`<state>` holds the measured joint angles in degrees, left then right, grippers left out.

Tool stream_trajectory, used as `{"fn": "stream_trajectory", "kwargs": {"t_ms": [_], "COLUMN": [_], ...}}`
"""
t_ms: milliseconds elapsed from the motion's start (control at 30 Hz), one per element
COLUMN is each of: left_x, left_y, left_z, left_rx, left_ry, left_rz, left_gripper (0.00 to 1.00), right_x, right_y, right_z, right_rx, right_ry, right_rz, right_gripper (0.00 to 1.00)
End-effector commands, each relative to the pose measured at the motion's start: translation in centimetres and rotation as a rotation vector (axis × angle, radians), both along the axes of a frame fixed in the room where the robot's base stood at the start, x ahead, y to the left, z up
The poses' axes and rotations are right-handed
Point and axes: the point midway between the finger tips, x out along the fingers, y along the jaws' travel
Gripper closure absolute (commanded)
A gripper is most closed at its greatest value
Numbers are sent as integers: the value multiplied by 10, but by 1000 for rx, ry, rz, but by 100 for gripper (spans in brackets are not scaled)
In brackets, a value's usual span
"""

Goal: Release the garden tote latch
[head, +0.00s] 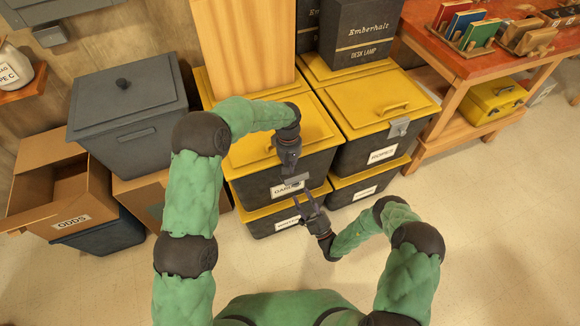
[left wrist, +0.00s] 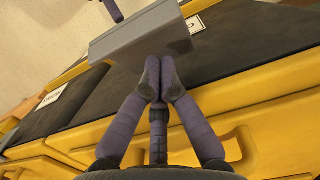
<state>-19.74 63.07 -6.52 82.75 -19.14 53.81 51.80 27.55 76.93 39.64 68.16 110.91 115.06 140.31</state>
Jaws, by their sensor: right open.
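The garden tote (head: 312,160) is a dark tote with a yellow lid (head: 318,118), in the upper row of the left stack; its white label is partly covered. Its grey latch (head: 298,180) is at the front edge, and shows as a flat grey plate in the left wrist view (left wrist: 135,42). My left gripper (head: 290,168) is at the latch from above. In the left wrist view its fingertips (left wrist: 160,68) are together and overlap the plate's near edge; I cannot tell whether they pinch it. My right gripper (head: 307,203) is open and empty, low before the tote.
A wooden board (head: 246,45) stands on the back of the lid. Another yellow-lidded tote (head: 372,100) with a grey latch (head: 398,128) stands right, bearing a desk lamp box (head: 360,35). A grey bin (head: 125,100) and cardboard box (head: 60,185) stand left. The floor in front is clear.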

Motion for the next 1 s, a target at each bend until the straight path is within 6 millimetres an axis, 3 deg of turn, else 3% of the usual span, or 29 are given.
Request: {"fn": "stream_trajectory", "kwargs": {"t_ms": [200,400,533,767,900,1000], "left_x": [0,1,1,1,1,1], "left_y": [0,0,0,0,0,0], "left_z": [0,1,1,1,1,1], "left_rx": [-1,-1,-1,-1,-1,-1], "left_ry": [-1,-1,-1,-1,-1,-1], "left_rz": [0,0,0,0,0,0], "left_gripper": [100,100,100,100,100,100], "right_x": [-28,-40,-43,-61,-95,-124], "right_y": [-17,-24,-17,40,80,99], "right_z": [-24,-33,-34,-34,-38,-42], "right_rx": [0,-1,-37,-331,-588,-758], "right_ry": [2,0,-4,-82,-234,-388], "right_rz": [-4,-1,20,181,327,427], "right_gripper": [50,50,50,50,50,50]}}
